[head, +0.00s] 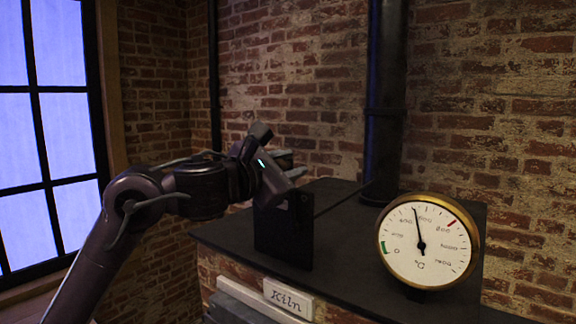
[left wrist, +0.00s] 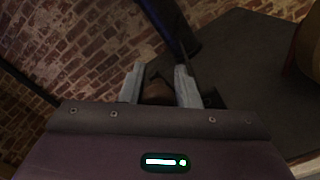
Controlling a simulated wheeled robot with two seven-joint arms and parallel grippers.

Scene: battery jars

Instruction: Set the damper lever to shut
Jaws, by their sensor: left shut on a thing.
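My left gripper (head: 292,168) reaches in from the left above a dark upright box (head: 284,232) on the kiln top. In the left wrist view, the two pale fingers of the gripper (left wrist: 159,80) are on either side of a brown knob-like piece (left wrist: 157,91), which looks like the grip of the damper lever. The gripper is shut on it. In the head view the gripper hides the lever, and I cannot read its setting. A thin dark rod (head: 343,199) runs from near the box towards the black flue pipe (head: 384,110). My right gripper is not in view.
A round brass-rimmed temperature gauge (head: 428,241) stands at the right, its needle pointing up and slightly left. A "Kiln" sign (head: 288,299) is at the front. The dark kiln top (head: 350,258) is bare between box and gauge. A brick wall is behind.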

